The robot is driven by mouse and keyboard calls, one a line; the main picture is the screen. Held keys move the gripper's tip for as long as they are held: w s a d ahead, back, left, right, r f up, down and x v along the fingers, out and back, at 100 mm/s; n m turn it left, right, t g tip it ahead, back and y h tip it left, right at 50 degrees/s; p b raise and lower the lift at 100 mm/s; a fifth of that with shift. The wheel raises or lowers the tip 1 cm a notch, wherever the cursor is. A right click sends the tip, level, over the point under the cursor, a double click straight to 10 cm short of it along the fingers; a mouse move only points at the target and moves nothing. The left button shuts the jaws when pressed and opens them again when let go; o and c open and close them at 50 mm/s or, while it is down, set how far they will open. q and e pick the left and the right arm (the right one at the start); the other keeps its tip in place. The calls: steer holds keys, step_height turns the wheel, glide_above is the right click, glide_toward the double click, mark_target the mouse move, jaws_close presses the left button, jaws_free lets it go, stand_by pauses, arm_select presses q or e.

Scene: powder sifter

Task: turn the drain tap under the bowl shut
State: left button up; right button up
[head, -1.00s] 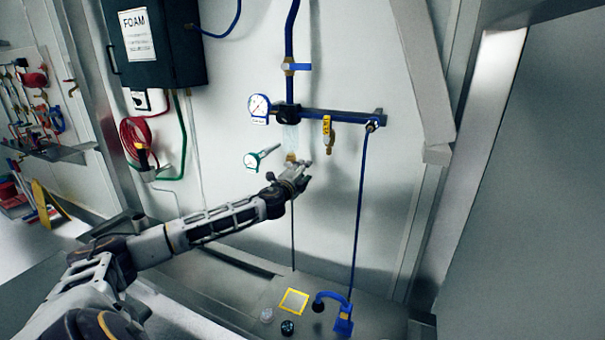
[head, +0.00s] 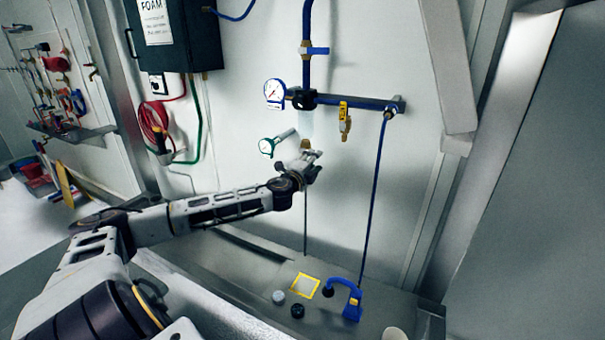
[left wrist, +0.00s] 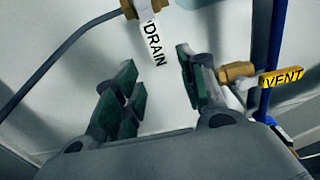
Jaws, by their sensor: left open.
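The clear bowl (head: 306,123) hangs under the blue pipe in the head view. The brass drain fitting (head: 305,144) is at its bottom. In the left wrist view the brass drain fitting (left wrist: 128,8) is at the top edge, partly cut off, with a white DRAIN tag (left wrist: 153,45) hanging from it. My left gripper (head: 314,158) is just below the bowl. In the left wrist view my left gripper (left wrist: 155,70) has its green-padded fingers apart and empty, with the tag between and beyond them. My right gripper is not in view.
A brass vent tap (head: 344,128) with a yellow VENT tag (left wrist: 281,77) is right of my gripper. A green-rimmed gauge (head: 267,147) is close on the left. A blue-rimmed gauge (head: 275,92) is above.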

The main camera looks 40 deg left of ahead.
arm_select(q)
steer(key=shift+v, duration=1.45)
steer(key=shift+v, duration=1.2)
steer(key=shift+s, duration=0.1)
steer(key=shift+v, duration=1.4)
